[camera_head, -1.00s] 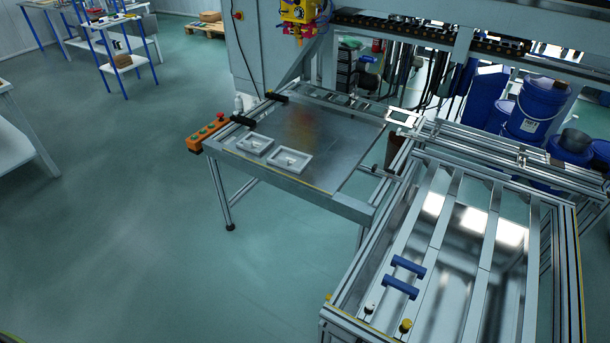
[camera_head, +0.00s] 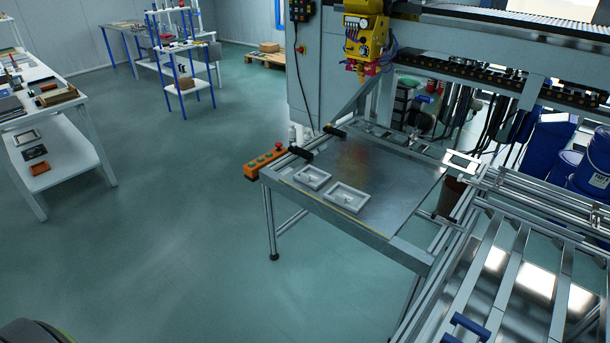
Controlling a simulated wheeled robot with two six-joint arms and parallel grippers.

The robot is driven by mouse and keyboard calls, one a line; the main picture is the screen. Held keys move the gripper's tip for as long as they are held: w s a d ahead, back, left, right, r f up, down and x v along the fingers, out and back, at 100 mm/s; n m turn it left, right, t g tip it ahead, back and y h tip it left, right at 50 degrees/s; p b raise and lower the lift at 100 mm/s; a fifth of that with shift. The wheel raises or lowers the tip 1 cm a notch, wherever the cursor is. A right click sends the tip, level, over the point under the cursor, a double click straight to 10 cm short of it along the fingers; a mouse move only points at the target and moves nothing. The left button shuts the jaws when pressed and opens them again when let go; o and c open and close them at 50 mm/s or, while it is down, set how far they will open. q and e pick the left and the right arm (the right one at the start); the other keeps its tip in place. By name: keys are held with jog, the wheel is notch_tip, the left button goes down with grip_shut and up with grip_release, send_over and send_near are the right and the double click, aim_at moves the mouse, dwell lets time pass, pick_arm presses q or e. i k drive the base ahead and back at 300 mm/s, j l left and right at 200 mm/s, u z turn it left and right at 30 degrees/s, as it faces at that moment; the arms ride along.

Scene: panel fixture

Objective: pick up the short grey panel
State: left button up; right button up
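Two light grey rectangular panels with raised rims lie flat, side by side, near the front edge of the metal-topped table (camera_head: 392,212). The left panel (camera_head: 312,176) looks a little smaller than the right panel (camera_head: 347,197). A small gap seems to part them. I cannot tell for sure which one is the short grey panel. Neither of my grippers is in view, and nothing is touching the panels.
An orange button box (camera_head: 264,161) sticks out at the table's left corner. A yellow machine head (camera_head: 366,38) hangs behind the table. A slatted frame (camera_head: 497,265) adjoins at right. A white shelf table (camera_head: 52,122) stands far left. The floor in front is clear.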

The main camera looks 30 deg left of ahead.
aim_at(314, 178)
jog(key=i+j+z, duration=0.15)
jog(key=j, duration=0.6)
jog(key=i+j+z, duration=0.2)
jog(key=j, duration=0.5)
jog(key=j+z, duration=0.15)
jog(key=j, duration=0.6)
